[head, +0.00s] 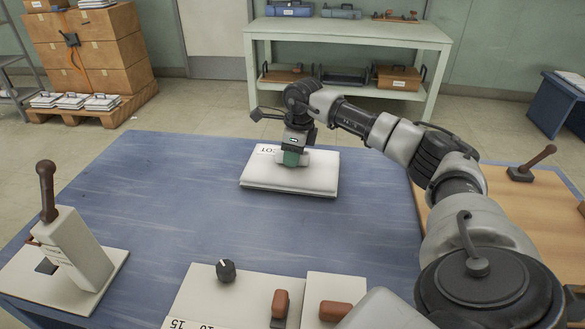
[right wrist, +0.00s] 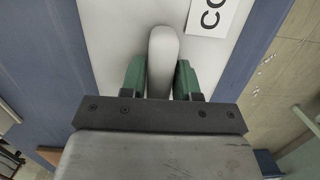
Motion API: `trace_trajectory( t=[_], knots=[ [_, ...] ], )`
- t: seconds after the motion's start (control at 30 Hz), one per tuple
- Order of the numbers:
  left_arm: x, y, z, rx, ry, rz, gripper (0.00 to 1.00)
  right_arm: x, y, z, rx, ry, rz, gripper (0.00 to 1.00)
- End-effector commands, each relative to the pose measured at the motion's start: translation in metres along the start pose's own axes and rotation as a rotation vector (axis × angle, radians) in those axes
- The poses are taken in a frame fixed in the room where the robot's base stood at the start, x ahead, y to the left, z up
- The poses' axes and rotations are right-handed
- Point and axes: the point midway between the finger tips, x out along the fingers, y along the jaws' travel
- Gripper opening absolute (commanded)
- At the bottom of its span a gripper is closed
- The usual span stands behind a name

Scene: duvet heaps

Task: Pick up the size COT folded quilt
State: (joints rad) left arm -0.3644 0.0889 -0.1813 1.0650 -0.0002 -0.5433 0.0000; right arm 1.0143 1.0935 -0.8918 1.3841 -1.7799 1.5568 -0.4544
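A folded white quilt (head: 310,181) lies flat on the blue table, with a tag lettered "COT" at its upper left in the head view. In the right wrist view its white top (right wrist: 110,22) and part of the tag (right wrist: 214,14) show. My right gripper (head: 292,158) is down at the quilt's top. In the right wrist view, its green fingers (right wrist: 161,80) stand on either side of a pale rounded ridge (right wrist: 164,48), very close to it. I cannot tell whether they press on it. My left gripper is out of view.
The blue table (head: 150,190) is clear around the quilt. A white block with a brown lever (head: 75,250) stands at left, and a pale panel with a knob (head: 226,271) lies in front. A wooden table (head: 535,215) adjoins at right; a shelf bench (head: 345,32) stands behind.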

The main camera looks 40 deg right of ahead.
Motion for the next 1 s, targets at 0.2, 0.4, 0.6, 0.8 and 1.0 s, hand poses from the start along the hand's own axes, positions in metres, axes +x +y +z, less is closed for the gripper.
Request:
trace_trajectory(
  t=[0.2, 0.4, 0.6, 0.8, 1.0],
  knots=[
    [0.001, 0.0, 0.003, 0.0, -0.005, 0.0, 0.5, 0.0, 0.0, 0.0, 0.0, 0.0, 0.0, 0.0],
    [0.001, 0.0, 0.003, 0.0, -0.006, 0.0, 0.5, -0.001, 0.0, 0.0, 0.0, -0.002, -0.001, 0.0],
    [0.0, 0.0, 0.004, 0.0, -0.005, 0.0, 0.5, -0.008, 0.0, 0.002, 0.0, -0.003, -0.002, 0.0],
    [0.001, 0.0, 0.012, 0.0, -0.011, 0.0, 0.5, -0.035, -0.001, 0.006, 0.0, -0.005, -0.003, 0.0],
    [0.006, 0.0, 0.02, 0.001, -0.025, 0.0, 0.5, -0.063, 0.022, -0.016, -0.002, 0.001, -0.005, 0.0]
  ],
)
